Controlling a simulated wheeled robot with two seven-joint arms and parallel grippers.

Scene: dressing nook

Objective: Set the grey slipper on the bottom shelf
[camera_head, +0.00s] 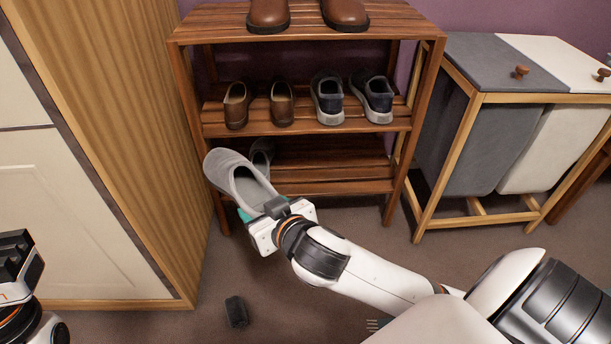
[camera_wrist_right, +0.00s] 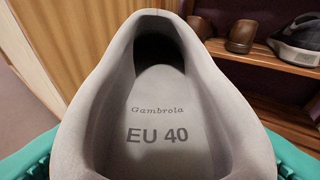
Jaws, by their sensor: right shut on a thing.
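The grey slipper (camera_head: 238,180) is held in my right gripper (camera_head: 262,212), in front of the left side of the wooden shoe rack. In the right wrist view the slipper (camera_wrist_right: 158,105) fills the middle, its toe pointing away, with teal finger pads on both sides of its heel. A second grey slipper (camera_head: 262,155) is on the bottom shelf (camera_head: 335,170) at the left, partly hidden behind the held one. The rest of that shelf looks bare. My left gripper (camera_head: 18,268) shows only in part at the left edge; its jaw opening is unclear.
Brown shoes (camera_head: 282,104) and dark sneakers (camera_head: 328,98) stand on the middle shelf (camera_head: 300,125). More brown shoes (camera_head: 345,14) are on top. A wooden cabinet (camera_head: 150,150) stands close left, a laundry hamper (camera_head: 470,140) right. A small dark object (camera_head: 236,311) lies on the floor.

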